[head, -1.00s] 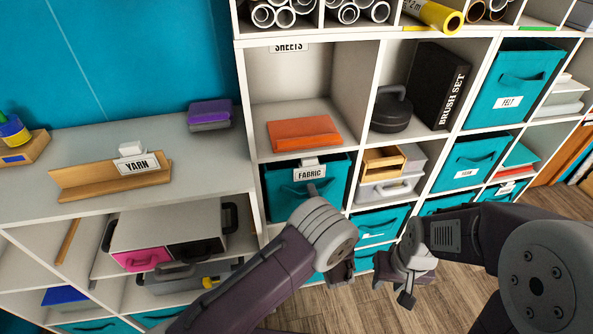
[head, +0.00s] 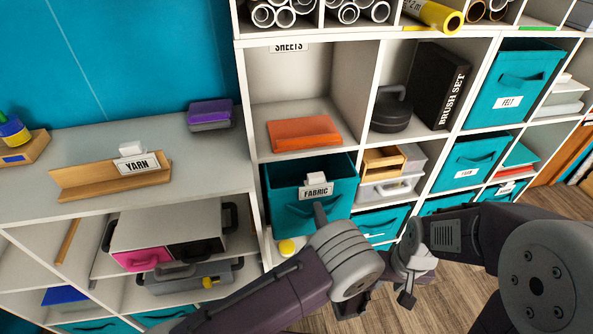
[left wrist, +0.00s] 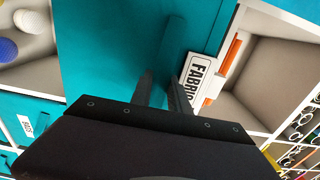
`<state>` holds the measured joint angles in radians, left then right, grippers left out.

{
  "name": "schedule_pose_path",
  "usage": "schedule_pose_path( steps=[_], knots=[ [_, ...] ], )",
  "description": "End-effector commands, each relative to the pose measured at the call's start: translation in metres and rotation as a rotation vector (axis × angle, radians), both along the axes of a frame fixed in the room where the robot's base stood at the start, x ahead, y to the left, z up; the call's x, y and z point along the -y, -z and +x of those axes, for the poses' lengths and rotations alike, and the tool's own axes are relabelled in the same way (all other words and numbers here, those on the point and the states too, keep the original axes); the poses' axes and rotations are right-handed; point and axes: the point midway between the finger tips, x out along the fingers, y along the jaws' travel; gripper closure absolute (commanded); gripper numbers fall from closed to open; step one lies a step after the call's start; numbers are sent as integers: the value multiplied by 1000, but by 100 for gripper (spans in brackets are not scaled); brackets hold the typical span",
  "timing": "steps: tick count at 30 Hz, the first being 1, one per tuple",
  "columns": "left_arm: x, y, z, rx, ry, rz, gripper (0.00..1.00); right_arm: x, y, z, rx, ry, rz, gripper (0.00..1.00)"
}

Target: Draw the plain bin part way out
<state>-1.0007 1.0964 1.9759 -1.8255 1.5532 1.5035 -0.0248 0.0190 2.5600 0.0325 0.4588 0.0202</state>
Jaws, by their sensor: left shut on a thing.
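A teal fabric bin (head: 300,212) with a white FABRIC tag (head: 316,190) stands part way out of its cubby, its front tilted a little and its open top showing. My left gripper (head: 319,211) is shut on the front handle of the bin. In the left wrist view, the two fingers (left wrist: 162,92) meet the teal handle (left wrist: 172,45) beside the FABRIC tag (left wrist: 202,80). My right gripper (head: 407,285) hangs low at the right, away from the bin.
An orange folded cloth (head: 304,132) lies in the cubby above. A yellow ball (head: 287,247) shows in the cubby below. A grey counter (head: 90,205) holds a YARN stand (head: 110,175) on the left.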

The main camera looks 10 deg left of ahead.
Motion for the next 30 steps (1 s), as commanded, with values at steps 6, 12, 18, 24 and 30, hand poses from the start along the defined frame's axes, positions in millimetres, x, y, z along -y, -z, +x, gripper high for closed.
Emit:
schedule_pose_path(
  steps=[6,12,18,24,30],
  knots=[
    [6,0,-16,-1,3,0,100,0,1,0,0,0,0,64],
    [10,0,-29,-1,2,0,100,0,2,0,0,0,0,64],
    [12,0,-36,0,1,0,100,0,2,0,0,0,0,64],
    [12,0,-36,0,0,0,73,0,2,0,0,0,0,64],
    [11,0,-36,0,0,0,53,0,2,0,0,0,0,64]
  ],
)
